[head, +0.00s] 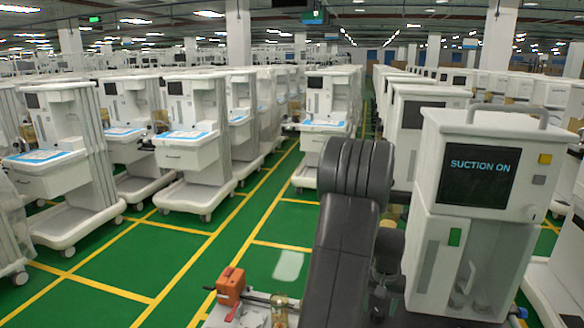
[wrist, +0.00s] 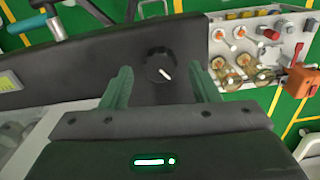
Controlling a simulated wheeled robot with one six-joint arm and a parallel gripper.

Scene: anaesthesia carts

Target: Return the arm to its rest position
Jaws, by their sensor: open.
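My gripper (wrist: 160,72) shows in the wrist view with its two green fingers apart and nothing held between them. A round black knob (wrist: 158,64) with a white pointer mark sits on a dark panel (wrist: 90,62) and appears in the gap between the fingers. I cannot tell how far the fingertips are from the knob. In the head view my dark arm (head: 350,220) rises at the middle, left of a white cart unit (head: 480,240) whose dark screen (head: 486,164) reads "SUCTION ON". My gripper is not visible in the head view.
A white plate (wrist: 262,65) with several fittings stands right of the knob, beside an orange block (wrist: 300,80). The orange block also shows in the head view (head: 231,284). Rows of white carts (head: 192,140) stand at left. Green floor (head: 195,250) with yellow lines lies between.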

